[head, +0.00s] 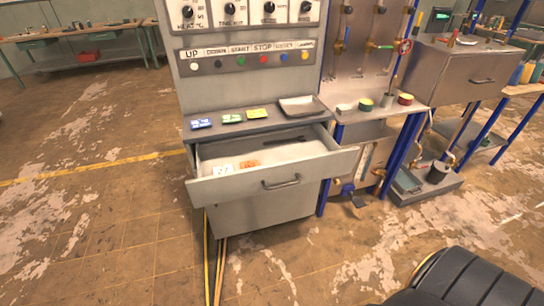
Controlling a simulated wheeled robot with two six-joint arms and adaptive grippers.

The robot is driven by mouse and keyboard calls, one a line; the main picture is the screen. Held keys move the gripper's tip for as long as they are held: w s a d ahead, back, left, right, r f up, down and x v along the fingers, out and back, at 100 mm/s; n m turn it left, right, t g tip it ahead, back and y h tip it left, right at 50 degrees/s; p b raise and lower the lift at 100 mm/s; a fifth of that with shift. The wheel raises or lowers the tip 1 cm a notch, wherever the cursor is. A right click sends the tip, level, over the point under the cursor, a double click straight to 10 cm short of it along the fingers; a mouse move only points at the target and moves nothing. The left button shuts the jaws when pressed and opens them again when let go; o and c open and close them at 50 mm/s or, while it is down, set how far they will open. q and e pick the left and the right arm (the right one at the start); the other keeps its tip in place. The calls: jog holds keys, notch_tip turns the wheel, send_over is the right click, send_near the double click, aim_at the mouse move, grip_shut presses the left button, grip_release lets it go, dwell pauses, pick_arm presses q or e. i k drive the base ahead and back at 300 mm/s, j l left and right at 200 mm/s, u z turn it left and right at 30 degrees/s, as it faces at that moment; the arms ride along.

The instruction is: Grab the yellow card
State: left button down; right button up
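The yellow card (257,113) lies flat on the grey ledge (262,124) of the control cabinet, below the button panel. It is the rightmost in a row of small cards, with a green card (232,118) and a blue card (202,124) to its left. A shallow grey tray (300,106) sits to its right. Nothing covers the yellow card. Neither of my grippers shows in the head view.
Below the ledge, an open drawer (235,187) juts out, holding a white card (222,168), an orange card (250,164) and a dark elongated item (283,141). A blue-framed pipe bench (370,118) stands to the right.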

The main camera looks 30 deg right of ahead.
aim_at(254, 114)
jog(key=i+l+u, duration=0.15)
jog(key=l, duration=0.3)
jog(key=i+l+u, duration=0.15)
jog(key=l, duration=0.3)
jog(key=i+l+u, duration=0.15)
jog(key=l, duration=0.3)
jog(key=l+u, duration=0.15)
jog(key=l, duration=0.35)
